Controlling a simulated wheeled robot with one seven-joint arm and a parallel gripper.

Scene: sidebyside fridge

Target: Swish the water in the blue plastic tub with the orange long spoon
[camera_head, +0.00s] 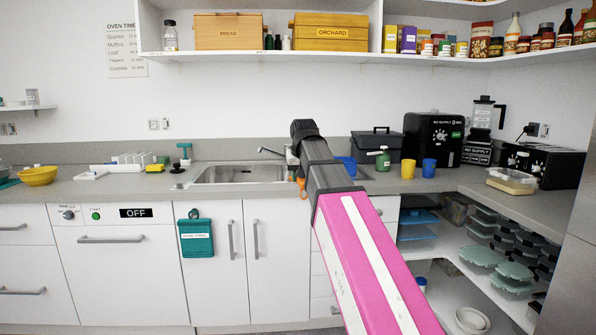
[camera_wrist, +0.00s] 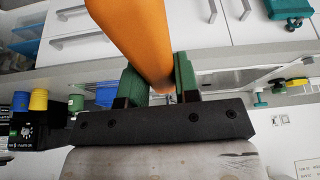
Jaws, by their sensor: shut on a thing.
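My gripper (camera_wrist: 159,86) is shut on the orange long spoon (camera_wrist: 143,38), with a green finger on each side of it. In the wrist view the spoon is a broad orange shape running out of the top of the picture, so its far end is out of view. In the head view my arm hides the gripper and most of the spoon; a small orange piece (camera_head: 302,188) shows beside the arm. A blue object, perhaps the blue plastic tub (camera_head: 348,166), stands on the counter right of the sink, partly behind my arm. Blue also shows in the wrist view (camera_wrist: 106,96). No water is visible.
The sink (camera_head: 240,174) lies left of my arm. A green bottle (camera_head: 383,160), a yellow cup (camera_head: 408,168), a blue cup (camera_head: 429,167) and a black machine (camera_head: 432,138) stand to the right. A shelf (camera_head: 300,57) runs above the counter. Cabinet fronts lie below.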

